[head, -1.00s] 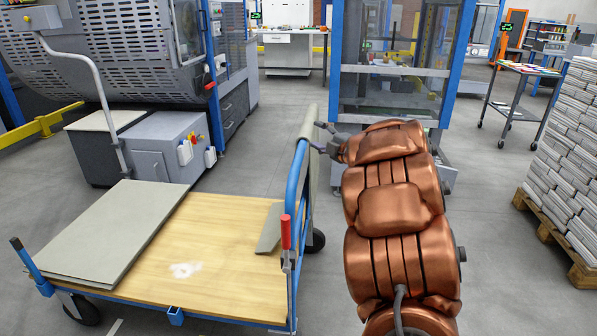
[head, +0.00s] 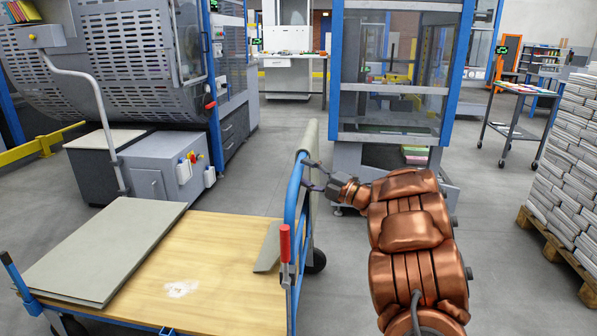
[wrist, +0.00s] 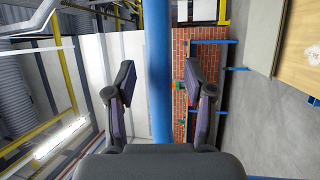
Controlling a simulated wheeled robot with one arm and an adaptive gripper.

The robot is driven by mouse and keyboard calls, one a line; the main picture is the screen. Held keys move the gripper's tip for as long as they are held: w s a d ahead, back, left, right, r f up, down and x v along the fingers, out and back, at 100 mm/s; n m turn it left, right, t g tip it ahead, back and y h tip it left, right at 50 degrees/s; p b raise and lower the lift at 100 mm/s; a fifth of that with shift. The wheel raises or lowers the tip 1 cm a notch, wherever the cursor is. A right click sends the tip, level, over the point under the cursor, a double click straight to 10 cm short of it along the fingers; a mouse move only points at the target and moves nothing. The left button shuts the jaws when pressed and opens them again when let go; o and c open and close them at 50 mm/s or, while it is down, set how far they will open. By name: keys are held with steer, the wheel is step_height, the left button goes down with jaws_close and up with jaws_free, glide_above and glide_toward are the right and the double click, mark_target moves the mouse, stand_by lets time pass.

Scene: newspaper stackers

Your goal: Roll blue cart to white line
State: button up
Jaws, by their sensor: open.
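The blue cart (head: 150,327) is a flat trolley with a wooden deck, in the lower left of the head view. Its upright blue handle frame (head: 290,205) is at the deck's right end. My gripper (head: 311,176) is at the right side of this frame, fingers pointing left towards it. In the wrist view a blue bar (wrist: 158,60), apparently the cart's handle, runs between the two open fingers, with gaps on both sides. I cannot make out a white line on the floor now.
Grey boards (head: 105,250) lie on the deck's left, with a small grey piece (head: 268,250) near the handle. A grey machine (head: 150,165) stands behind the cart. A blue-framed glass cabinet (head: 390,90) is ahead. Newspaper stacks (head: 565,150) stand right. Grey floor between is clear.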

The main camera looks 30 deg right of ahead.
steer(key=shift+x, duration=1.45)
jaws_close()
